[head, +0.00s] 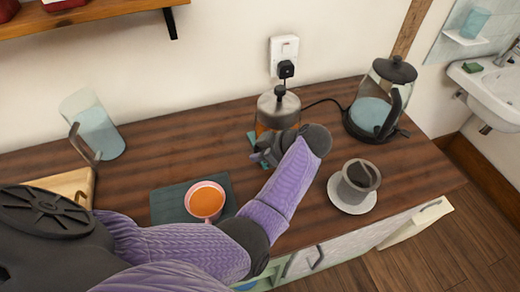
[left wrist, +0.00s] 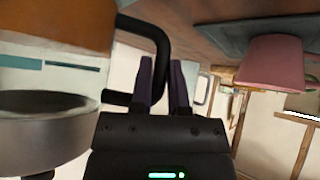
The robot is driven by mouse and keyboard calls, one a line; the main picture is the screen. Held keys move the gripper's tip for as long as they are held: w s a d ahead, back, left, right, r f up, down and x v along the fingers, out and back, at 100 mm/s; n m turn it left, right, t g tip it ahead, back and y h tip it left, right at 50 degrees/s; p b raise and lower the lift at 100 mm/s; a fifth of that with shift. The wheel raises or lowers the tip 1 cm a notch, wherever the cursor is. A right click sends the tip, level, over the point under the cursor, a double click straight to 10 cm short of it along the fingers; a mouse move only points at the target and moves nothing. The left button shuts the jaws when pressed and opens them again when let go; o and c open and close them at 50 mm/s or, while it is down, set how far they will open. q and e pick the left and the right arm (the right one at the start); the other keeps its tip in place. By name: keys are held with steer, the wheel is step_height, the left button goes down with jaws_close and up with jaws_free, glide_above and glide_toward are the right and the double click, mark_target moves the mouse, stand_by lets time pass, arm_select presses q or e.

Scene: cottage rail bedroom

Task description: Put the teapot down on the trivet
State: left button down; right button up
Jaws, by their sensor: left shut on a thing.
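The teapot (head: 277,110) has a glass body with amber tea and a grey metal lid with a dark knob. It stands upright toward the back of the counter. My left gripper (head: 264,156) is shut on its black handle (left wrist: 153,38), seen in the left wrist view beside the purple fingers (left wrist: 162,85). The teapot's body (left wrist: 60,30) fills the left of that view. A teal piece, apparently the trivet (head: 253,137), shows at the teapot's left; my gripper and the pot hide the rest. I cannot tell whether the teapot touches it. My right gripper is not in view.
A pink cup (head: 206,201) sits on a dark mat (head: 166,206), left of my forearm. A grey cup on a saucer (head: 350,206) and a kettle (head: 374,108) are at right. A glass jug (head: 96,128) stands at left. Bare counter (head: 190,140) lies between jug and teapot.

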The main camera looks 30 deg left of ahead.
arm_select(q)
steer(key=shift+d+f, duration=0.1)
steer(key=shift+f, duration=0.2)
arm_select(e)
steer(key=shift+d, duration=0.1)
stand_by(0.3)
arm_select(q)
steer(key=c, duration=0.5)
jaws_free()
steer(key=shift+c, duration=0.2)
